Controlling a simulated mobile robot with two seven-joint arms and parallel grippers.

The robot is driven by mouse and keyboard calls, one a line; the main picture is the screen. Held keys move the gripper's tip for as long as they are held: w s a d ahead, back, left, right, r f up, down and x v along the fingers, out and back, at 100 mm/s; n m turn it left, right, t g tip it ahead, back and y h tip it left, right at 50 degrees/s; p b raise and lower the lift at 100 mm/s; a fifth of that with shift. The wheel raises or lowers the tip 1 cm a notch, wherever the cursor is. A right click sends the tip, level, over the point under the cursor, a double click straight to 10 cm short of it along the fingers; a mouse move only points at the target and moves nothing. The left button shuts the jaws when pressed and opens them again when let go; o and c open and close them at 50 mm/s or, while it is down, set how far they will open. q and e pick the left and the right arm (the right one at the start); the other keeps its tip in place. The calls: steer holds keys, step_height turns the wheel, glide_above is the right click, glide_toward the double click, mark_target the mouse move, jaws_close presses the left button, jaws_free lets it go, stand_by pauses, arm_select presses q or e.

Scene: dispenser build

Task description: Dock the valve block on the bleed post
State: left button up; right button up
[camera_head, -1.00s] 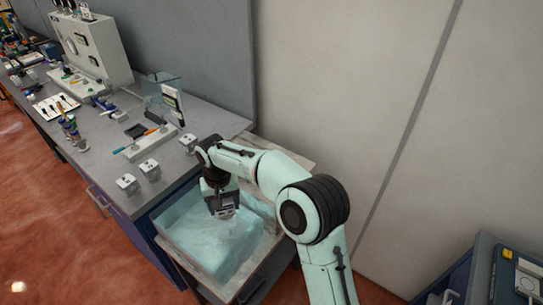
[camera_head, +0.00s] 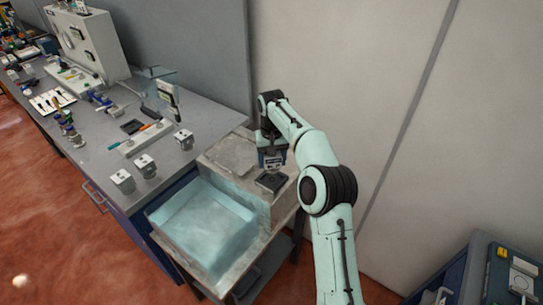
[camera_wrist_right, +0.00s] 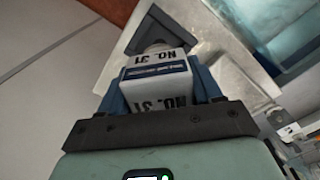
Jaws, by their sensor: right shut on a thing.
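A white block marked NO. 31 (camera_wrist_right: 155,88), with a blue label band, is held between the blue fingers of my right gripper (camera_wrist_right: 163,82); I take it to be the valve block. In the head view my right gripper (camera_head: 271,160) is above a dark square pad (camera_head: 271,182) on the basin's back ledge. The held block is mostly hidden there by the fingers, and I cannot tell whether it touches anything. In the wrist view a round grey part (camera_wrist_right: 156,47) shows beyond the block. I cannot identify the bleed post with certainty. My left gripper is out of view.
The water-filled basin (camera_head: 158,214) lies left of and in front of the gripper. Several similar white blocks, one near the front edge (camera_head: 122,180), stand on the grey bench (camera_head: 100,160). A bare wall (camera_head: 340,70) rises close behind the arm.

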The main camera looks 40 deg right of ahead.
mark_target(272, 170)
step_height(272, 170, down, 3)
steer(key=shift+f+b, duration=0.1)
steer(key=shift+b, duration=0.4)
steer(key=shift+s+f, duration=0.1)
steer(key=shift+f, duration=0.2)
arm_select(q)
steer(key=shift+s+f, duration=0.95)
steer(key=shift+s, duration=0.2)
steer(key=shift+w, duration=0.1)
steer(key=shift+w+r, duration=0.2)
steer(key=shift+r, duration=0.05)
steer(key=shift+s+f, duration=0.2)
arm_select(e)
steer(key=shift+f, duration=0.6)
steer(key=o, duration=1.4)
steer(key=shift+a+f, duration=0.1)
